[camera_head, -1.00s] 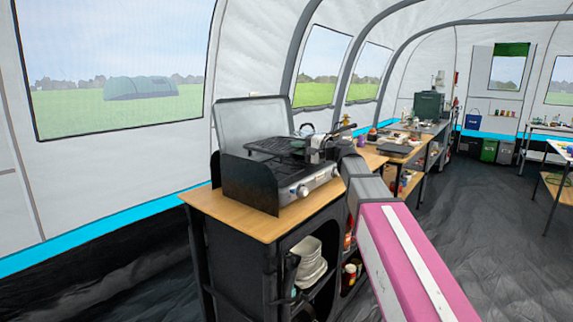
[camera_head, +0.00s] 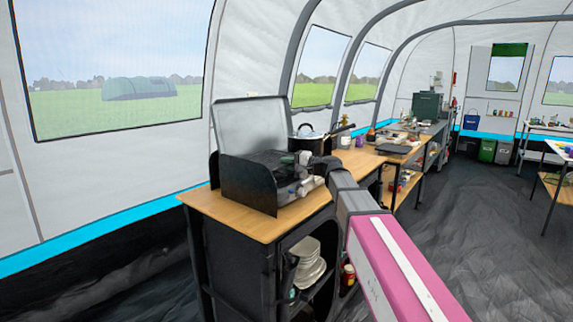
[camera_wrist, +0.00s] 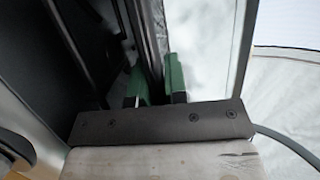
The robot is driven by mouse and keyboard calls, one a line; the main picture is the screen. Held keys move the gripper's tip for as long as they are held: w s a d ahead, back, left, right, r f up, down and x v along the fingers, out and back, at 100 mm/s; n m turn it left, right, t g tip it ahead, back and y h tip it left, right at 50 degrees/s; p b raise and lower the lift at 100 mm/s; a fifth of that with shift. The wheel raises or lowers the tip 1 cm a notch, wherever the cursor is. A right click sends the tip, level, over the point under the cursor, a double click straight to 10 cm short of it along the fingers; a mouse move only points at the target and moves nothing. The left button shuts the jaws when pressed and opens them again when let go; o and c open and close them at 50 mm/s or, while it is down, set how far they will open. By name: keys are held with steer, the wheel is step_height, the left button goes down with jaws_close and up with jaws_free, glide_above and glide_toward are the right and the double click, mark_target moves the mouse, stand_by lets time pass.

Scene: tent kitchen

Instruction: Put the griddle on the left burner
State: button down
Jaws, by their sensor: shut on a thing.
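The camping stove stands on the near counter, with its lid (camera_head: 250,125) raised at the back and a dark side panel (camera_head: 247,184) at the front left. My gripper (camera_head: 303,160) is low over the stove's right half, partly hidden by my arm. In the wrist view its green fingertips (camera_wrist: 158,84) are closed on the dark edge of the griddle (camera_wrist: 150,40). The griddle also shows in the head view (camera_head: 266,158) as a dark flat shape low over the stove's left side. Whether it touches the burner cannot be told. The burners are hidden.
A dark pot (camera_head: 309,141) stands behind the stove to the right, near a small white cup (camera_head: 345,142). The wooden counter (camera_head: 240,219) is bare in front of the stove. White plates (camera_head: 307,265) sit on the shelf below.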

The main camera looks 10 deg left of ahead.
steer(key=c, duration=1.1)
jaws_free()
steer(key=shift+f, duration=0.1)
steer(key=shift+c, duration=0.2)
steer(key=v, duration=1.2)
